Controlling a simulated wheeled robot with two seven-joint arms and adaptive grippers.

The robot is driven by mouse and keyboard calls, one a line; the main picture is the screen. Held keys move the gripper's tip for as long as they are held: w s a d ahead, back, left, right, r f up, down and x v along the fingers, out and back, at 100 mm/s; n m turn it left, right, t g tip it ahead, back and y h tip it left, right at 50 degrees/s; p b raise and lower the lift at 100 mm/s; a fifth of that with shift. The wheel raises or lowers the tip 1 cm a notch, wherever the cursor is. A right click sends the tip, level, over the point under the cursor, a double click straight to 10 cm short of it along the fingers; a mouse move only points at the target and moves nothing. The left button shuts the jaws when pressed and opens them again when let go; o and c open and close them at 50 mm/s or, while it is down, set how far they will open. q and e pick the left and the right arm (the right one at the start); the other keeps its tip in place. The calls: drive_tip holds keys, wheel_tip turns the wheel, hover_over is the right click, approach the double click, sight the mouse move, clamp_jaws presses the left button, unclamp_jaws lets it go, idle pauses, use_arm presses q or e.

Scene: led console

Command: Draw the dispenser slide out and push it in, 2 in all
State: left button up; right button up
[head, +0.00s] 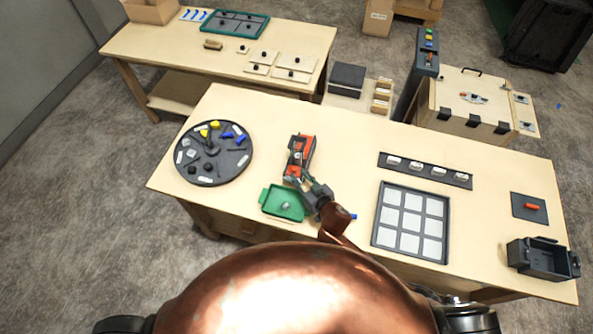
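The dispenser (301,147) is an orange-red and dark block standing near the middle of the front table. My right gripper (297,180) reaches in from the lower right, with its fingers at the dispenser's near end. The fingers and the dispenser's near end overlap, so I cannot tell whether the gripper is shut on the slide. The slide's own position is hidden there. A green tray (266,207) lies just below the dispenser with a small grey piece (285,206) in it. My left gripper is not in view.
A round dark tray (213,170) with several small parts lies to the left. A grey grid panel (411,222), a dark strip (425,171) and an open dark box (543,260) lie to the right. A small blue piece (353,216) shows beside my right arm.

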sight(295, 170)
drive_tip(key=x, duration=0.2)
drive_tip(key=shift+w+a+f, duration=0.1)
drive_tip(key=shift+w+f, duration=0.1)
drive_tip(key=shift+w, duration=0.1)
drive_tip(key=shift+w+a+f, duration=0.1)
drive_tip(key=shift+w+f, duration=0.05)
drive_tip(key=shift+w, duration=0.2)
clamp_jaws()
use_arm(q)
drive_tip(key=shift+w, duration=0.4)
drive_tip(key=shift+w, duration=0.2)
